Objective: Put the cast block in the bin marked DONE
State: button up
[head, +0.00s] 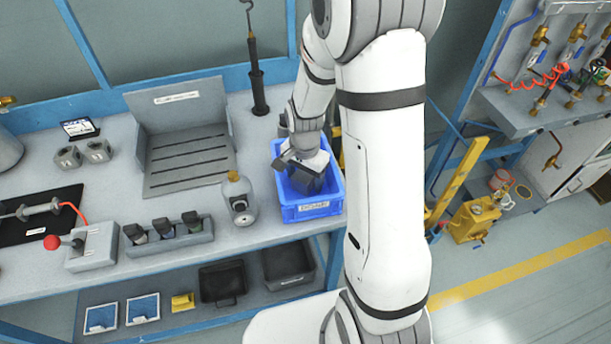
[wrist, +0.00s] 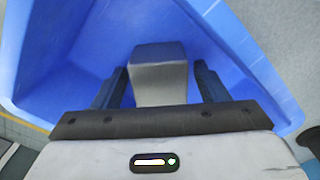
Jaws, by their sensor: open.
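The blue bin (head: 325,208) stands at the right end of the bench, with a white label on its front wall too small to read. My gripper (head: 306,180) reaches down into it. In the wrist view, a light grey block, the cast block (wrist: 160,75), is inside the blue bin (wrist: 45,45). The fingers of my gripper (wrist: 162,85) are open on either side of the block, with a visible gap at each side. In the head view my gripper and wrist hide the block.
Two grey blocks with holes (head: 97,150) sit at the bench's left. A slotted grey metal stand (head: 185,165), a clear bottle (head: 238,195) and a holder with dark pieces (head: 165,235) are left of the bin. A tall dark rod (head: 258,80) rises behind it.

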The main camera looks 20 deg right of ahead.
aim_at(305, 174)
jog(key=shift+r, duration=0.15)
notch_tip(305, 174, up, 11)
jog(key=s+r+n+t, duration=0.1)
jog(key=s+r+n, duration=0.3)
jog(key=s, duration=0.3)
jog(key=s+r+n+t, duration=0.1)
jog(key=s+r+n, duration=0.4)
jog(key=s, duration=0.3)
jog(key=shift+s+d+n+t+p, duration=0.25)
jog(key=shift+n+t+p, duration=0.05)
jog(key=shift+n, duration=0.1)
dwell(0.5)
